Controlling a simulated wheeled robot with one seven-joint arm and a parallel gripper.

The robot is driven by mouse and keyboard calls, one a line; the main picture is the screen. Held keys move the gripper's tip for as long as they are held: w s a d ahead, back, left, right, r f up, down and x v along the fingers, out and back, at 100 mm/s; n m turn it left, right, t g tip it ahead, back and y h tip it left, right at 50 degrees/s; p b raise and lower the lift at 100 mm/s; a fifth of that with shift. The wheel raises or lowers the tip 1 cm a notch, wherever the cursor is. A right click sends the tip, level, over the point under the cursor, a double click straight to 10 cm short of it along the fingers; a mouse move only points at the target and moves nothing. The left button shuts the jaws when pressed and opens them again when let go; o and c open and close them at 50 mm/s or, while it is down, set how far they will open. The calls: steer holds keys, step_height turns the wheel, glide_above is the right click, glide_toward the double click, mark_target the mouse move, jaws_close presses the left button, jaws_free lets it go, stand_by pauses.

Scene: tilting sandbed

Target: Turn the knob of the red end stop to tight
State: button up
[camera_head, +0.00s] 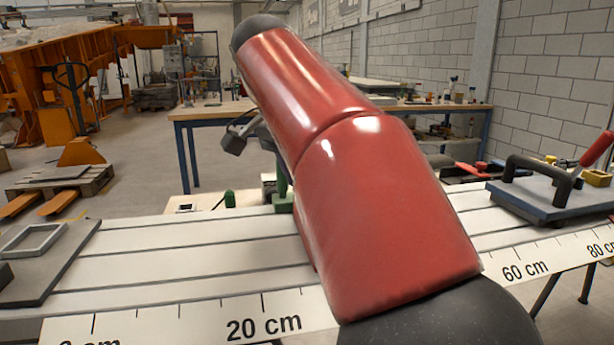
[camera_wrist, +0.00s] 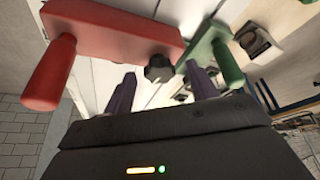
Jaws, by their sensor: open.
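In the wrist view the red end stop (camera_wrist: 105,32) is a red bar at the upper left, with a red cylindrical handle (camera_wrist: 50,75) hanging at its left. Its black knob (camera_wrist: 159,68) is at the bar's right end. My gripper (camera_wrist: 161,72) is open, with one finger to each side of the knob in the picture. I cannot tell whether the fingertips reach the knob's depth or touch it. How far the knob is turned does not show. In the head view, the red end stop and my gripper are hidden behind my red arm.
A green end stop (camera_wrist: 216,50) is close to the right finger; part of it shows beside my arm in the head view (camera_head: 283,190). The white slotted rail (camera_head: 190,235) has a centimetre scale. A grey plate (camera_head: 45,260) lies left, a blue clamp plate (camera_head: 555,200) right.

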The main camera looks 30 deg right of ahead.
steer(key=w+v, duration=0.1)
steer(key=v, duration=0.6)
steer(key=shift+s+r, duration=0.2)
steer(key=shift+s, duration=0.3)
steer(key=shift+a, duration=0.15)
